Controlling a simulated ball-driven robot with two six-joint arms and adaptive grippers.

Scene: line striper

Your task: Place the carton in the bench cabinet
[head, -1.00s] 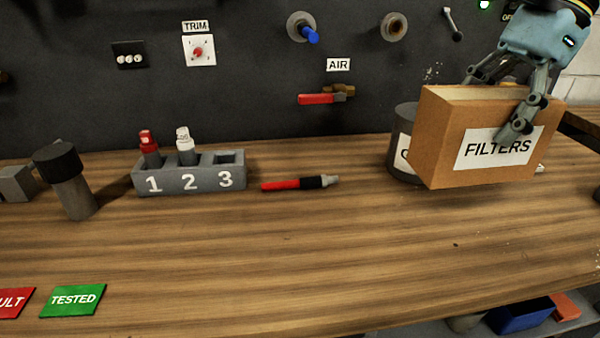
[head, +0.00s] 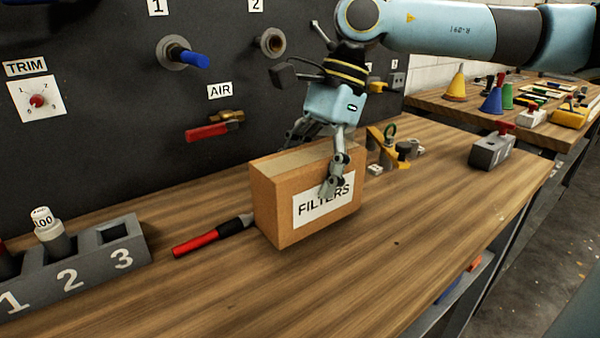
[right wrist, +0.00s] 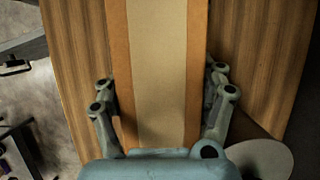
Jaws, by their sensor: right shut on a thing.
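The carton (head: 278,212) is a brown cardboard box with a white FILTERS label. It is upright, over the wooden bench top (head: 230,285), just right of a red and black pen-like tool (head: 208,240). I cannot tell whether its base touches the wood. My right gripper (head: 318,165) comes from above and is shut on the carton, one finger on the label face. In the right wrist view the carton (right wrist: 160,70) lies between the two fingers (right wrist: 162,105). My left gripper is not in view.
A numbered grey holder (head: 125,240) stands at left. A dark panel (head: 100,130) rises behind. The bench's front middle is clear. A second bench (head: 450,103) is at back right.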

